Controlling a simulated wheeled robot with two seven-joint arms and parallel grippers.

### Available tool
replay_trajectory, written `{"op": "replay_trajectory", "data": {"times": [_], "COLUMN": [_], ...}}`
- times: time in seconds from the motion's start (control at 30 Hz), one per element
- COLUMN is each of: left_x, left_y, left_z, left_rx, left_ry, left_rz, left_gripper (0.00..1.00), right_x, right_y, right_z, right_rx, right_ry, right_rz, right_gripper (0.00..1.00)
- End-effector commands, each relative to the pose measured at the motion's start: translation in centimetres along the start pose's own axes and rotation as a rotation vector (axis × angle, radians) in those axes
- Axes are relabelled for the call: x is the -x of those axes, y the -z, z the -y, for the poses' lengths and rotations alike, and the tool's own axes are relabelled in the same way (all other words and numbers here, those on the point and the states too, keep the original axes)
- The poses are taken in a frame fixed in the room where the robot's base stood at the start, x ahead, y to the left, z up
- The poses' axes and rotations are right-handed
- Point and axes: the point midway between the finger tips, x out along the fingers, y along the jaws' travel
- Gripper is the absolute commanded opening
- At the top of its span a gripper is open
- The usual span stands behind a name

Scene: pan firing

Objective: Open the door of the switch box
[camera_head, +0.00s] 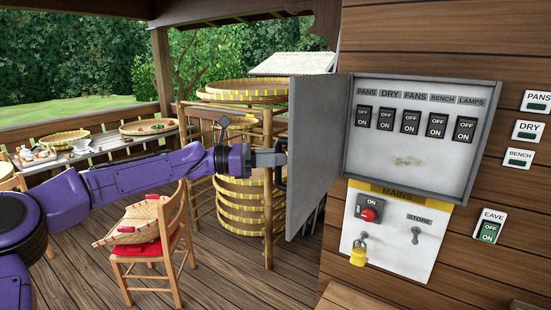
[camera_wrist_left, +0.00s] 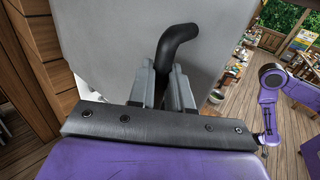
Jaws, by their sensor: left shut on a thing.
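The switch box (camera_head: 408,165) is a grey metal box on the wooden wall in the head view, with a row of labelled black switches inside. Its grey door (camera_head: 313,140) stands swung wide open to the left. My left gripper (camera_head: 281,160) is at the door's outer side and is shut on the black door handle (camera_head: 282,182). In the left wrist view the bent black handle (camera_wrist_left: 178,48) rises between the two fingers (camera_wrist_left: 161,88), in front of the grey door (camera_wrist_left: 125,40). My right gripper is not seen in the head view.
Below the box is a white MAINS panel (camera_head: 387,258) with a red switch, a yellow padlock (camera_head: 358,252) and a STORE key switch. A wooden chair (camera_head: 152,255) and stacked round trays (camera_head: 240,205) stand left of the door. Wooden floor lies between them.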

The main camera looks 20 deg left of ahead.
Motion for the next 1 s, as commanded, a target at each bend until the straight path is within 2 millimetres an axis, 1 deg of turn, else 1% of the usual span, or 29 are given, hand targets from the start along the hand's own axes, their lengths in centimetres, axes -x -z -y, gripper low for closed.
{"op": "replay_trajectory", "data": {"times": [0.03, 0.1, 0.13, 0.2, 0.47, 0.57, 0.67, 0.8, 0.9, 1.0], "left_x": [0.0, 0.0, -0.1, -0.1, 0.0, 0.7, 2.6, 6.0, 8.0, 9.3], "left_y": [-0.6, -0.7, -0.7, -0.7, -0.3, -0.1, 0.1, 0.1, 0.0, -0.1], "left_z": [-0.1, -0.1, -0.1, -0.1, 0.0, -0.1, -0.1, -0.2, -0.2, -0.2], "left_rx": [-0.001, -0.001, -0.001, -0.002, -0.001, -0.003, -0.004, -0.004, -0.002, -0.001], "left_ry": [-0.006, -0.006, -0.006, -0.005, -0.003, -0.003, -0.004, -0.004, -0.003, -0.002], "left_rz": [0.010, 0.010, 0.011, 0.010, 0.005, 0.005, 0.008, 0.007, 0.006, 0.005], "left_gripper": [0.00, 0.00, 0.22, 0.41, 0.41, 0.41, 0.41, 0.41, 0.41, 0.41], "right_x": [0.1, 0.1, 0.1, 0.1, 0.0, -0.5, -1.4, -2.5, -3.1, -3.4], "right_y": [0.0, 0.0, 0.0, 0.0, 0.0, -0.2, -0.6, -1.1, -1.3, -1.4], "right_z": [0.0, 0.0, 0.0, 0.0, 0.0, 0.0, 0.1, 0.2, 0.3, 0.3], "right_rx": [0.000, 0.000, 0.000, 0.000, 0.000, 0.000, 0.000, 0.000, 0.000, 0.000], "right_ry": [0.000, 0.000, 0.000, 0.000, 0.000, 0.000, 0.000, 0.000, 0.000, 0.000], "right_rz": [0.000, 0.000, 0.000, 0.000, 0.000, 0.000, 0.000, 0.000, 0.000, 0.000], "right_gripper": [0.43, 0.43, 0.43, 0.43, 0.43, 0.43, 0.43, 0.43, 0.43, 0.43]}}
